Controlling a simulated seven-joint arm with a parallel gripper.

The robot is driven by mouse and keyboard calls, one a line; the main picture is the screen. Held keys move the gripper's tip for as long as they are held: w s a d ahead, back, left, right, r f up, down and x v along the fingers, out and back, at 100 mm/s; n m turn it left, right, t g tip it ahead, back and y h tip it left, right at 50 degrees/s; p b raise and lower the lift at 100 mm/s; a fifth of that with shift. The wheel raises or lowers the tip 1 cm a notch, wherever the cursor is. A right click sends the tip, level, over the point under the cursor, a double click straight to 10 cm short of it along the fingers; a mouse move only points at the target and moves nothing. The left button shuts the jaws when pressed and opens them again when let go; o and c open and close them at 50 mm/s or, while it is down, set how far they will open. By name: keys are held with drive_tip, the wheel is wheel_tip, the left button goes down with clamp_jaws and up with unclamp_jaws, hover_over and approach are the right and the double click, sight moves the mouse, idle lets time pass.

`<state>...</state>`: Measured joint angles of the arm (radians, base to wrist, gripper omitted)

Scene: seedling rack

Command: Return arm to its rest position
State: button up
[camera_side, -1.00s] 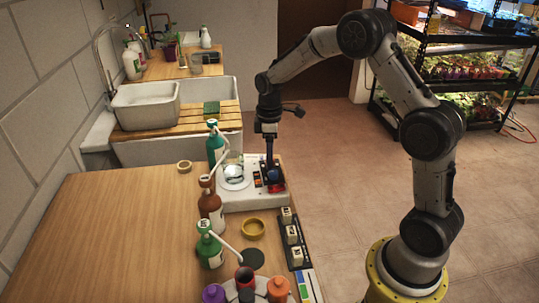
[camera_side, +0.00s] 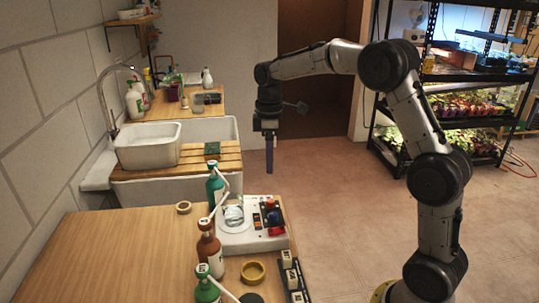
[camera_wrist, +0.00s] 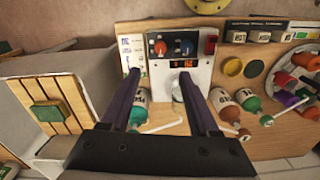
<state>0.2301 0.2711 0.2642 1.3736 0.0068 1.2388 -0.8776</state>
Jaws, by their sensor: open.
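My gripper (camera_side: 269,156) hangs pointing down in the air, above and beyond the white bench device, touching nothing. In the wrist view my gripper (camera_wrist: 160,80) shows two dark fingers spread apart with nothing between them. The white device (camera_side: 235,241) stands on the wooden table, with a blue knob (camera_wrist: 187,47), a red knob (camera_wrist: 160,46) and a small lit red display on its panel. My arm is raised, bent at the elbow, and reaches left across the picture.
Green-capped bottle (camera_side: 215,187) and brown bottle (camera_side: 209,246) stand left of the device. A yellow ring (camera_side: 253,271) and a block rack (camera_side: 291,277) lie in front. The sink (camera_side: 147,147) is behind. Plant shelves (camera_side: 450,90) stand at right. Air around my gripper is clear.

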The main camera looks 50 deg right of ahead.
drive_tip(key=shift+r, duration=0.5)
drive_tip(key=s+a+r+t, duration=0.3)
drive_tip(key=s+a+r, duration=0.4)
drive_tip(key=s+r, duration=0.5)
drive_tip(key=s+a+f+m+t, duration=0.1)
drive_tip(key=s+f+m, duration=0.2)
drive_tip(key=s, duration=0.4)
drive_tip(key=s+a+f+m+t, duration=0.1)
drive_tip(key=s+a+f+m, duration=0.1)
drive_tip(key=s+f+m, duration=0.2)
drive_tip(key=s+f, duration=0.2)
drive_tip(key=s, duration=0.2)
drive_tip(key=shift+s+t, duration=0.25)
drive_tip(key=shift+t, duration=0.05)
